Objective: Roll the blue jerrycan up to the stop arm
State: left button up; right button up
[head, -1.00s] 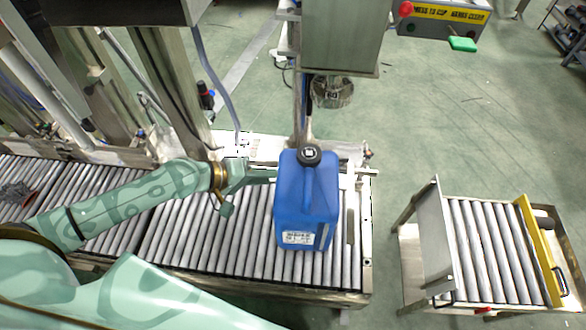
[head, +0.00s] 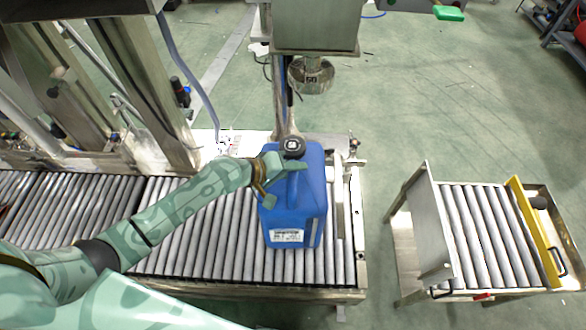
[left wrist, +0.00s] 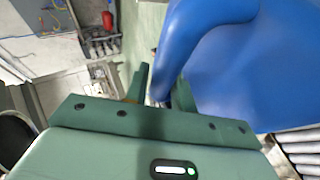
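My left gripper (head: 279,182) is at the can's upper left, fingers spread, one reaching over the top by the handle. In the left wrist view the blue handle (left wrist: 178,45) runs down between the finger tips; contact is unclear. My right gripper is out of view.
A metal filling head (head: 310,75) hangs behind the can. A separate roller cart (head: 490,235) with a yellow side bar stands to the right, across a floor gap. Posts (head: 150,90) rise behind the conveyor's left part.

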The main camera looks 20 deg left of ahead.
aim_at(306, 181)
pick_arm(q)
grip_shut()
jog(key=shift+w+d, duration=0.15)
jog(key=shift+d, duration=0.35)
jog(key=shift+w+d+f+m+g, duration=0.1)
jog(key=shift+w+d+m+g, duration=0.05)
jog(key=shift+d, duration=0.45)
jog(key=shift+w+d+f+m+g, duration=0.1)
jog(key=shift+d+m+g, duration=0.05)
jog(key=shift+d, duration=0.4)
dwell(0.5)
